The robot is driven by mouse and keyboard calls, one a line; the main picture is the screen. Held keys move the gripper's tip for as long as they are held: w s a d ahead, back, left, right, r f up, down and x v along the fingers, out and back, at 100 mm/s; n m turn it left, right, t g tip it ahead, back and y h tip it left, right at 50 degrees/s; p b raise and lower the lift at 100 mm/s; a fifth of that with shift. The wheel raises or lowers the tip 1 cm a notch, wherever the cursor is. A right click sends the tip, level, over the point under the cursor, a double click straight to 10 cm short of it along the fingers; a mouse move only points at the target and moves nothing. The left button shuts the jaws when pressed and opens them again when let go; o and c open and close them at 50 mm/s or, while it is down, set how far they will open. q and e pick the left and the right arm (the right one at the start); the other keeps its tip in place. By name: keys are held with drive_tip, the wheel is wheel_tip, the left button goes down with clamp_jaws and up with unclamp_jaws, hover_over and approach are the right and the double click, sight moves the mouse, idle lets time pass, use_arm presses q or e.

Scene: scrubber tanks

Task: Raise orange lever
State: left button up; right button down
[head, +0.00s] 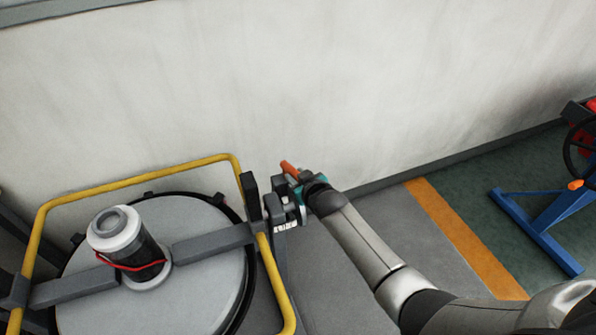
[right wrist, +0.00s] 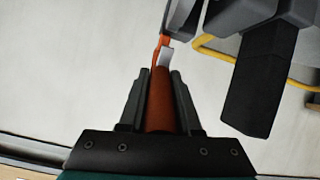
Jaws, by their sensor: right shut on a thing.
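The orange lever (head: 289,168) shows in the head view as a short orange bar sticking up beside my right gripper (head: 294,183). In the right wrist view the lever (right wrist: 160,98) runs between the two dark fingers of my right gripper (right wrist: 160,82), which is shut on it. The lever's far end joins a grey bracket at the top of that view. In the head view the gripper hides part of the lever and its mount. My left gripper is in neither view.
A round grey tank lid (head: 205,290) with a white and black cylinder (head: 128,245) fills the lower left, framed by a yellow rail (head: 140,181). A pale wall (head: 300,80) stands behind. A blue stand (head: 545,225) is at the right, past an orange floor stripe (head: 450,225).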

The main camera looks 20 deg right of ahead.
drive_tip(key=shift+w+a+r+g+p, duration=0.15)
drive_tip(key=shift+w+r+g+p, duration=0.45)
drive_tip(key=shift+p, duration=0.45)
drive_tip(key=shift+w+r+g+p, duration=0.2)
drive_tip(key=shift+w+g+p, duration=0.15)
drive_tip(key=shift+g+p, duration=0.3)
drive_tip(key=c, duration=0.6)
unclamp_jaws()
drive_tip(key=shift+r, duration=0.1)
drive_tip(key=shift+s+r+p, duration=0.45)
drive_tip(key=shift+s+p, duration=0.05)
drive_tip(key=shift+p, duration=0.05)
drive_tip(key=p+v, duration=0.5)
drive_tip(key=v, duration=0.8)
drive_tip(key=shift+s+r, duration=0.25)
drive_tip(key=shift+s, duration=0.05)
